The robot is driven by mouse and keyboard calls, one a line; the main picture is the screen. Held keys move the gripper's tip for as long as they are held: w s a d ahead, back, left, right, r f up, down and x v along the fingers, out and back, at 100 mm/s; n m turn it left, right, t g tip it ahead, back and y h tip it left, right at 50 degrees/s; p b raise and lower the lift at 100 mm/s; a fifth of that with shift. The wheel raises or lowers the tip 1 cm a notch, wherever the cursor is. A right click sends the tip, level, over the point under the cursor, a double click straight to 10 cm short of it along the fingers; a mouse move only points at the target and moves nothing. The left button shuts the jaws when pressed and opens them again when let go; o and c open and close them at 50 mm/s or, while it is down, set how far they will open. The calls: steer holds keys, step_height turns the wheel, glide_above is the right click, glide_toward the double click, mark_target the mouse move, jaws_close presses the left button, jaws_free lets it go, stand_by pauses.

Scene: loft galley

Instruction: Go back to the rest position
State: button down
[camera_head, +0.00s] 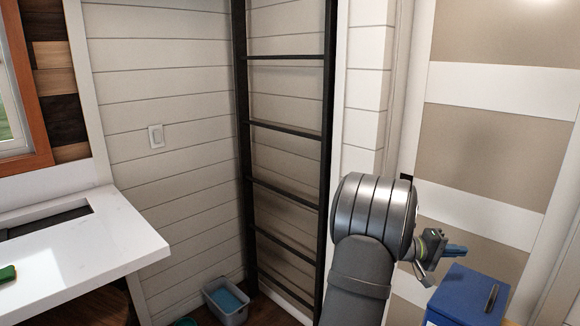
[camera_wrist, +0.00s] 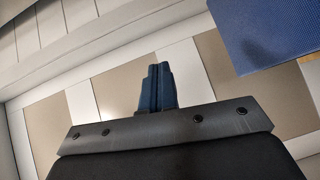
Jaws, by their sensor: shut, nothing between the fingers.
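My gripper (camera_head: 456,250) shows at the right of the head view, on the far side of my grey arm. Its blue fingers point to the right, just above a blue box (camera_head: 468,293) with a dark slot or handle on its top. In the wrist view the fingers (camera_wrist: 157,88) are together and hold nothing. Part of a blue surface (camera_wrist: 266,36) shows at the upper right there, apart from the fingers.
A white counter (camera_head: 105,238) with a green item (camera_head: 8,273) is at the left. A black ladder (camera_head: 286,125) stands against the panelled wall. A grey bin (camera_head: 226,301) sits on the floor. A beige and white striped panel (camera_head: 500,140) stands behind my gripper.

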steer(key=w+a+f+n+t+h, duration=0.1)
steer(key=w+a+n+h, duration=0.4)
steer(key=w+a+n, duration=0.1)
steer(key=shift+f+t, duration=0.25)
steer(key=shift+t, duration=0.05)
steer(key=shift+a, duration=0.1)
steer(key=s+d+m+y, duration=0.8)
steer(key=s+d, duration=0.1)
steer(key=shift+s+d+f+m, duration=0.15)
steer(key=shift+s+d+m, duration=0.1)
steer(key=shift+d+m, duration=0.1)
stand_by(0.4)
